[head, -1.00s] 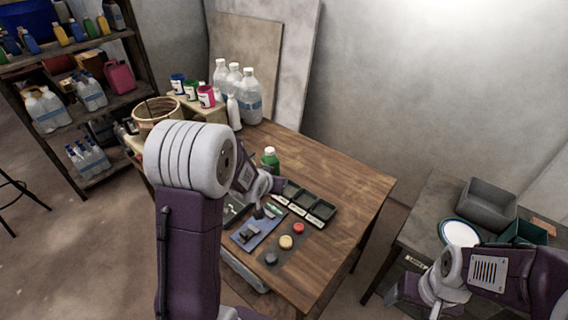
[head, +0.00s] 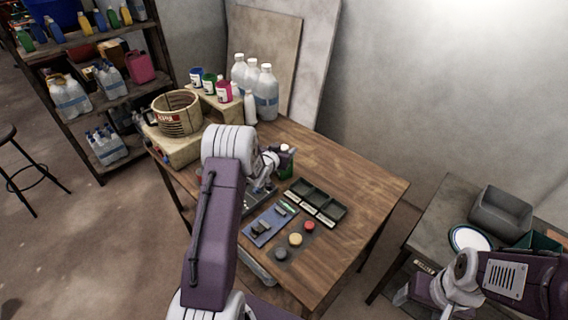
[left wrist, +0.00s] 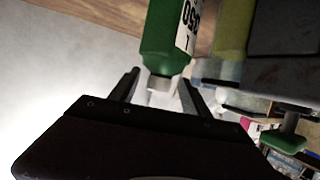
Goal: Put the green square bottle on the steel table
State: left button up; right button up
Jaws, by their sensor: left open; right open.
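The green square bottle (head: 287,166) stands on the wooden table, partly hidden by my left arm in the head view. In the left wrist view the bottle (left wrist: 160,38) shows its green body, white label and pale cap. My left gripper (head: 272,161) is open at the bottle. In the left wrist view its fingers (left wrist: 159,84) lie on either side of the cap, with no clear contact. My right gripper (head: 418,294) is open and empty, low beside the grey-topped table (head: 431,232), which looks like the steel table.
The wooden table (head: 362,187) holds black trays (head: 316,202), coloured round buttons (head: 295,239), clear bottles (head: 266,92) and a basket (head: 177,113). A grey bin (head: 500,212) and a white plate (head: 468,239) occupy the grey-topped table; its near left part is bare.

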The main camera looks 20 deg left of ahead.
pick_arm(q)
jog(key=x, duration=0.4)
jog(key=shift+s+r, duration=0.1)
jog(key=shift+r, duration=0.05)
jog(key=shift+c, duration=0.5)
grip_shut()
dwell(0.7)
